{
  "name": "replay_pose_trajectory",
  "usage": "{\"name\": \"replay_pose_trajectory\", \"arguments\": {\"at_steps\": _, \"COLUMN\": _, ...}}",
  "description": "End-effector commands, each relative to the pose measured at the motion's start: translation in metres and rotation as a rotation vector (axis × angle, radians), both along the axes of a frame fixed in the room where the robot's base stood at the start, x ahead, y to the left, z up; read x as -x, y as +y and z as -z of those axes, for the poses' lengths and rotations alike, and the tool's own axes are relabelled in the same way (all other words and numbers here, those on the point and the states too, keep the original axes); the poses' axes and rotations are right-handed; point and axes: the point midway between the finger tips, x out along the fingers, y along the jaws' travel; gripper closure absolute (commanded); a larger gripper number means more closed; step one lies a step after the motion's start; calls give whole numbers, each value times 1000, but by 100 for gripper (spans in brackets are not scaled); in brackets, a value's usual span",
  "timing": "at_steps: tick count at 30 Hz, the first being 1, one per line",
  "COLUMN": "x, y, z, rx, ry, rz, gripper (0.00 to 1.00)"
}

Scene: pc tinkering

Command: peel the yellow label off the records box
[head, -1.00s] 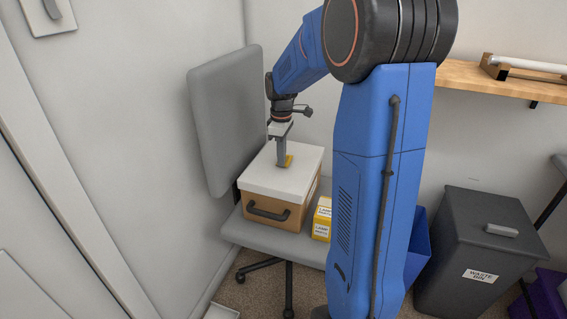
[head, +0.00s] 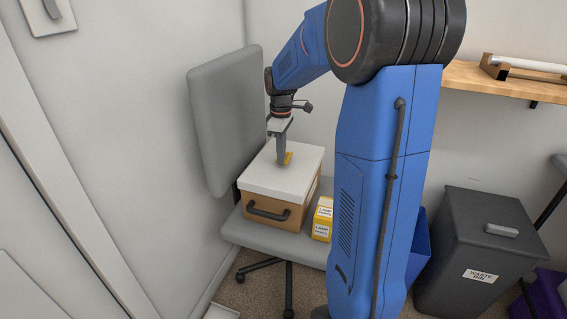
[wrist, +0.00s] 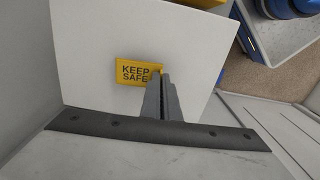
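The records box (head: 262,203) is tan with a white lid and a dark handle. It sits on the seat of a grey chair. The yellow label (wrist: 136,72) reads "KEEP SAFE" and lies on the white lid. It also shows in the head view (head: 288,157), partly behind the gripper. My gripper (wrist: 162,78) is right over the label's right edge, pointing down. Its fingers look close together in the wrist view and cover part of the label's edge. Whether they pinch the label or touch it, I cannot tell.
Yellow boxes marked "LAMP" (head: 322,222) stand on the chair seat (head: 285,246) right of the records box. The grey chair back (head: 226,118) rises behind it at the left. A dark waste bin (head: 477,250) and a wooden shelf (head: 500,84) are at the right.

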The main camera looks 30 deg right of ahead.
Motion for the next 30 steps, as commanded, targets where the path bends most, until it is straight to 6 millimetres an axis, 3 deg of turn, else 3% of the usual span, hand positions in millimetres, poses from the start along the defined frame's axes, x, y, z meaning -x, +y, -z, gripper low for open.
{"name": "replay_pose_trajectory", "arguments": {"at_steps": 30, "x": 2, "y": 3, "z": -11, "rx": 0, "ry": 0, "rz": 0, "gripper": 100}}
